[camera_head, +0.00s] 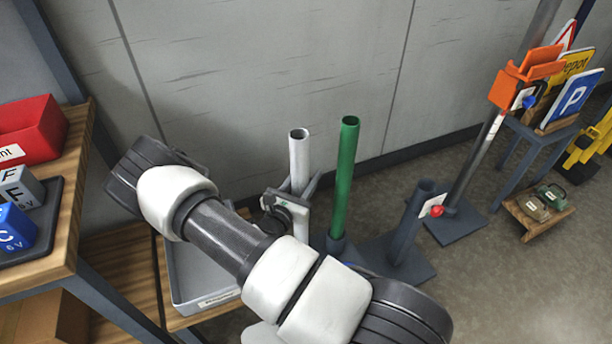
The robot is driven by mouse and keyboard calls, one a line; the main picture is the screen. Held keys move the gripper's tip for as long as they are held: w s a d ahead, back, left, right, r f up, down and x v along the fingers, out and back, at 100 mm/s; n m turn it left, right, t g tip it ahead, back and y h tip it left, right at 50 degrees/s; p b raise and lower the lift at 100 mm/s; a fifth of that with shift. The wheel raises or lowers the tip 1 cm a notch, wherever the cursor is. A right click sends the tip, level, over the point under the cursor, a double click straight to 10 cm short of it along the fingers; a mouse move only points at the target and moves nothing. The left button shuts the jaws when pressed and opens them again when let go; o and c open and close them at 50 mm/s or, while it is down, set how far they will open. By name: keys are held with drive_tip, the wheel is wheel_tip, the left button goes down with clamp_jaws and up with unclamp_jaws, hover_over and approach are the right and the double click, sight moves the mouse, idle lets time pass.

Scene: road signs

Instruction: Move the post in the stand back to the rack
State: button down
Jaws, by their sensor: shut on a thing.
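My gripper (297,191) is shut on a light grey post (299,158), which stands upright with its open top showing. The post's lower end is hidden behind my gripper and arm, so I cannot tell whether it rests in a socket. A green post (344,175) stands just right of it, its foot in a dark collar (337,245) that may be part of the rack. A dark grey tube stand (407,236) with a red knob (437,211) and a white label is further right on a flat base; no post shows in it.
A pole with an orange clamp (505,90) stands at the right, near a sign table (540,131) and a low wooden platform (535,224). At left are a wooden bench (75,150) with a red bin (30,130), and a grey tray (190,285) below. A wall is behind.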

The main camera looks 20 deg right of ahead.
drive_tip(key=c, duration=1.1)
unclamp_jaws()
drive_tip(key=shift+f, duration=0.1)
drive_tip(key=p+v, duration=0.2)
drive_tip(key=v, duration=1.5)
drive_tip(key=shift+s+a, duration=0.15)
